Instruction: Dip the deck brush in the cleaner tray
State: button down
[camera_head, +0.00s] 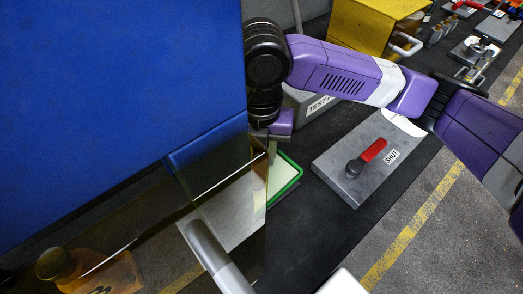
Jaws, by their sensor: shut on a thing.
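The cleaner tray (286,183) has a green rim and a pale inside. Its right part shows on the dark mat, and its left part lies behind a dark see-through panel. My gripper (273,147) hangs at the end of my purple arm, above the tray's far part, partly hidden by the blue panel's edge. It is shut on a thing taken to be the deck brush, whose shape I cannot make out. Whether the brush touches the tray is hidden.
A blue panel (120,75) and a see-through pane block the left. A grey box (362,158) with a red lever marked SHUT stands right of the tray. A grey box marked TEST (312,104) and a yellow cabinet (370,25) stand behind. An orange bottle (110,275) shows lower left.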

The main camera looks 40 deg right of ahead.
jog(key=shift+r+p, duration=2.75)
jog(key=shift+r, duration=0.7)
